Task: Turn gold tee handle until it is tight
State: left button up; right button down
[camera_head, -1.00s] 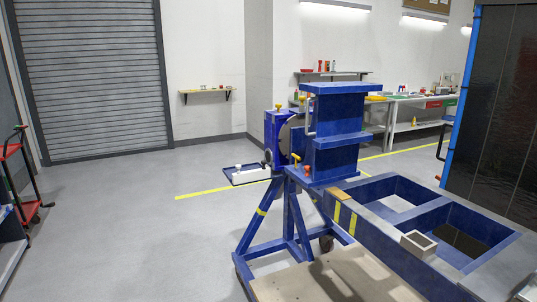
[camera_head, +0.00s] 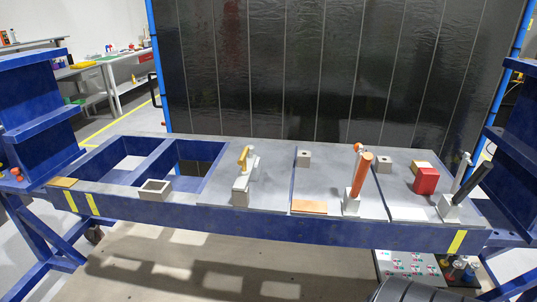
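A gold-yellow handle (camera_head: 243,158) stands upright on a grey clamp (camera_head: 243,185) left of the middle of the blue bench frame. I cannot tell whether it is the tee handle of the task. No other gold tee handle shows clearly in the current view. Neither of my grippers is in view, so nothing is seen touching the handle.
The long blue frame (camera_head: 340,232) spans the view between blue uprights. An orange-handled clamp (camera_head: 358,185), a red block (camera_head: 426,181) and a black-handled clamp (camera_head: 460,197) stand on it. A dark panel wall (camera_head: 330,70) is behind. A button panel (camera_head: 410,266) sits low right.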

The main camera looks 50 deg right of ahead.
aim_at(243, 160)
jog(key=z, duration=1.35)
